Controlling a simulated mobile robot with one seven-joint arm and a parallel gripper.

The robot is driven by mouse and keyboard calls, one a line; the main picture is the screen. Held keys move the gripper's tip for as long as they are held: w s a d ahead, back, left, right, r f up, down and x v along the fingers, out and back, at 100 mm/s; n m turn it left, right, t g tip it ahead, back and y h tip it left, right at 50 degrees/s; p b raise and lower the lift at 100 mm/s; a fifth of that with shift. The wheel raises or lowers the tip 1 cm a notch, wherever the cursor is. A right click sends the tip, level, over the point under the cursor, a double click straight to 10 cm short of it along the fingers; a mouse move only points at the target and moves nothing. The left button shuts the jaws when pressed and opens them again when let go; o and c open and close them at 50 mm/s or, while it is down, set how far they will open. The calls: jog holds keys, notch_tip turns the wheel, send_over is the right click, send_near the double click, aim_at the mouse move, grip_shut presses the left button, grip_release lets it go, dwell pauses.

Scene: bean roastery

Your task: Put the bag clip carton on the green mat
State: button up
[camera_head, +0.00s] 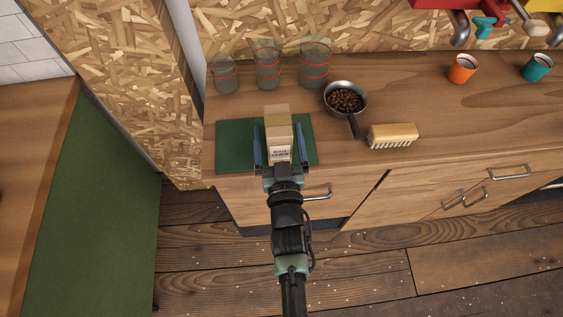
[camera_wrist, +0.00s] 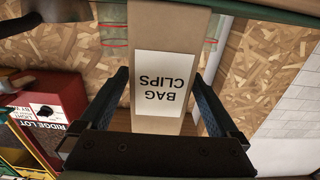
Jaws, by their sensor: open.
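The bag clip carton (camera_head: 278,124) is a tan box with a white label reading "BAG CLIPS". In the head view it stands over the green mat (camera_head: 234,147), and it appears to rest on it, though its base is hidden by my gripper. My gripper (camera_head: 278,145) has its two blue fingers on either side of the carton. In the wrist view the carton (camera_wrist: 162,70) fills the middle, upside down, between the spread fingers, with gaps visible near the fingertips. The gripper is open around the carton.
Several glass jars with red bands (camera_head: 267,66) stand behind the mat. A pan of beans (camera_head: 345,98) and a wooden brush (camera_head: 392,135) lie to its right. An orange cup (camera_head: 462,68) and a teal cup (camera_head: 538,67) stand farther right. The counter's right part is mostly clear.

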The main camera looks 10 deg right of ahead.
jog(key=s, duration=0.8)
jog(key=shift+s+b, duration=0.1)
jog(key=shift+b, duration=0.3)
jog(key=w+r, duration=0.2)
jog(key=r, duration=0.2)
jog(key=w+a+r+t, duration=0.1)
jog(key=w+r, duration=0.2)
jog(key=r, duration=0.2)
jog(key=w+r+t, duration=0.1)
jog(key=w+r, duration=0.1)
jog(key=r, duration=0.3)
jog(key=shift+w+a+r, duration=0.1)
jog(key=shift+w+a, duration=0.05)
jog(key=shift+w, duration=0.05)
notch_tip(320, 180, up, 17)
jog(key=w+t, duration=0.2)
jog(key=t, duration=0.1)
jog(key=s+r+t, duration=0.1)
jog(key=s+r, duration=0.3)
jog(key=r, duration=0.5)
jog(key=s+a+r+t, duration=0.1)
jog(key=s+r, duration=0.3)
jog(key=r, duration=0.5)
jog(key=s+r+t, duration=0.2)
jog(key=s+r, duration=0.2)
jog(key=r, duration=0.5)
jog(key=shift+a+r, duration=0.4)
